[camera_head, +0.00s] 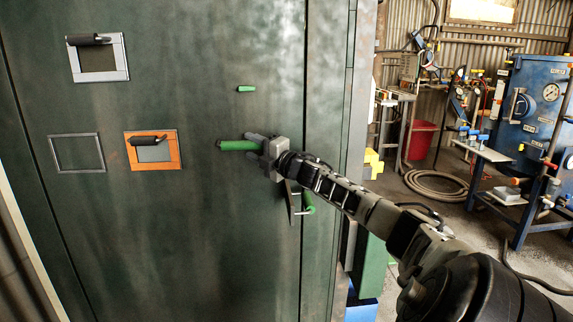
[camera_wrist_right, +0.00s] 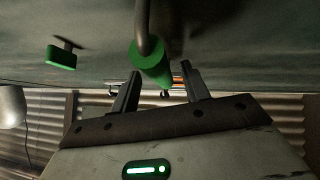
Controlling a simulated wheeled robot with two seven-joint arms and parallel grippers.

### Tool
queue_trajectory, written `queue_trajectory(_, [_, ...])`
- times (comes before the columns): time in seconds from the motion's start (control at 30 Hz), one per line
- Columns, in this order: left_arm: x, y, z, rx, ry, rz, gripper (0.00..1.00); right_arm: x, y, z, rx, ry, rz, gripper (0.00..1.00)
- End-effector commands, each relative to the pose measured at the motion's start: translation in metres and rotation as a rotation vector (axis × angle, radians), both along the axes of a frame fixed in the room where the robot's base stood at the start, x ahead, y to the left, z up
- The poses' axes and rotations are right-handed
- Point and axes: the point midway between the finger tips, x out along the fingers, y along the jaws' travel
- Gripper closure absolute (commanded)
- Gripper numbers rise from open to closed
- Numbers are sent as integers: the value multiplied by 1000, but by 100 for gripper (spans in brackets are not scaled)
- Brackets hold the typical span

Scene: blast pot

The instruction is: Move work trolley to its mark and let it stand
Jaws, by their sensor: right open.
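I cannot make out a work trolley or its floor mark for certain in either view. A large dark green steel panel (camera_head: 200,225) fills the left and middle of the head view. My right gripper (camera_head: 258,147) is open at a green bar handle (camera_head: 236,145) on this panel. In the right wrist view the same green handle (camera_wrist_right: 152,66) shows between and just beyond the open fingers of my right gripper (camera_wrist_right: 160,82). I cannot tell whether they touch. My left gripper is not in view.
The panel carries a grey-framed window (camera_head: 98,76), an orange-framed window (camera_head: 153,152), an empty frame (camera_head: 76,153) and a small green knob (camera_head: 246,89). At right stand a blue cabinet with gauges (camera_head: 530,105) and a red bin (camera_head: 418,139). A coiled hose (camera_head: 436,184) lies on the floor.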

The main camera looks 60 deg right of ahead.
Motion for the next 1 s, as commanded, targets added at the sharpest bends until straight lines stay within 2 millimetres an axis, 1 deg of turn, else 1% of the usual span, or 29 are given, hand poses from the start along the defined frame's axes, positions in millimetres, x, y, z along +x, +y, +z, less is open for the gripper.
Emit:
queue_trajectory(0.03, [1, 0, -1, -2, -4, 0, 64, -7, 0, -5, 0, 5, -1, 54])
queue_trajectory(0.1, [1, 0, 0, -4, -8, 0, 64, -15, 1, -7, 0, 5, 0, 54])
queue_trajectory(0.47, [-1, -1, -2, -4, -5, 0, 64, -54, 4, -10, 1, 4, 1, 54])
queue_trajectory(0.9, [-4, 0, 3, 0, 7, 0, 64, -111, 7, -15, 5, 1, -3, 54])
queue_trajectory(1.0, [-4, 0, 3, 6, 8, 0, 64, -121, 8, -16, 4, -2, -2, 54])
